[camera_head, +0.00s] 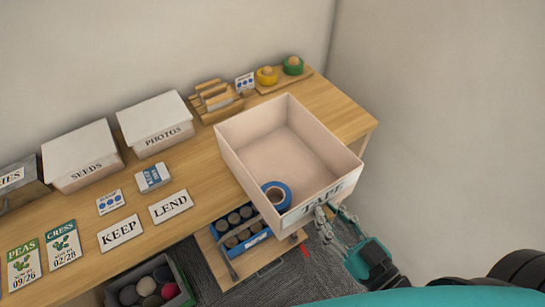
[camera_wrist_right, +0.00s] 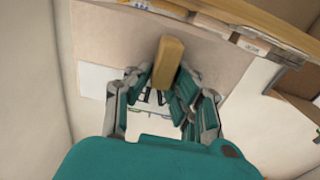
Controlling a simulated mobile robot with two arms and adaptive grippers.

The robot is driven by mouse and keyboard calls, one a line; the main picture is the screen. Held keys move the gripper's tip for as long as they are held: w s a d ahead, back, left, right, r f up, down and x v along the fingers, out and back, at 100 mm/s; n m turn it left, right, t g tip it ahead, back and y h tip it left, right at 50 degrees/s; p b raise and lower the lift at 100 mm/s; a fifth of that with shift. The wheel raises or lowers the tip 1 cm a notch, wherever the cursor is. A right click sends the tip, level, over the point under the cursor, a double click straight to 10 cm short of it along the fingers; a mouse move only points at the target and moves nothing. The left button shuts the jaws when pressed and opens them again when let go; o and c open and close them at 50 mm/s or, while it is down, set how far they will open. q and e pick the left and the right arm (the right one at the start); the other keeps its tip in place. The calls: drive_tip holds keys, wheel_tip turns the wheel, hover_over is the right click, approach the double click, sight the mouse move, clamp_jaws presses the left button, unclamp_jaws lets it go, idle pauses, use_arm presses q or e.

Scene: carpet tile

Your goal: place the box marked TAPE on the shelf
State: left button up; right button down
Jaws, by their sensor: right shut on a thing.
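The box marked TAPE (camera_head: 245,127) is a pale, open-topped box with a blue roll (camera_head: 276,196) inside. It appears above the right part of the wooden surface (camera_head: 205,180), with its labelled front facing me. My right gripper (camera_head: 326,214) is at that front. In the right wrist view, my right gripper (camera_wrist_right: 163,86) is shut on a wooden handle (camera_wrist_right: 168,58) on the box's front, and the label is partly hidden behind the fingers. I cannot tell whether the box touches the surface. My left gripper is not in view.
Lidded boxes marked SEEDS (camera_head: 82,155) and PHOTOS (camera_head: 155,123) stand along the wall. KEEP (camera_head: 120,233) and LEND (camera_head: 171,206) cards lie in front. Below are a blue tray (camera_head: 258,238) of round items and a grey bin (camera_head: 180,272) of balls. A wall bounds the right.

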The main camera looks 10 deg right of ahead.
sight(289, 175)
drive_tip(key=p+x, duration=0.1)
drive_tip(key=x, duration=0.3)
drive_tip(key=p+x, duration=0.1)
drive_tip(key=x, duration=0.4)
drive_tip(key=f+p+x, duration=0.1)
drive_tip(key=x, duration=0.4)
drive_tip(key=shift+w+d, duration=0.2)
drive_tip(key=shift+d, duration=0.15)
drive_tip(key=shift+w+a+f, duration=0.1)
drive_tip(key=shift+w+f, duration=0.15)
drive_tip(key=shift+f, duration=0.55)
drive_tip(key=shift+f+p, duration=0.55)
drive_tip(key=shift+p, duration=0.1)
drive_tip(key=shift+f, duration=0.35)
drive_tip(key=c, duration=1.2)
unclamp_jaws()
drive_tip(key=shift+s, duration=0.1)
drive_tip(key=shift+f, duration=0.1)
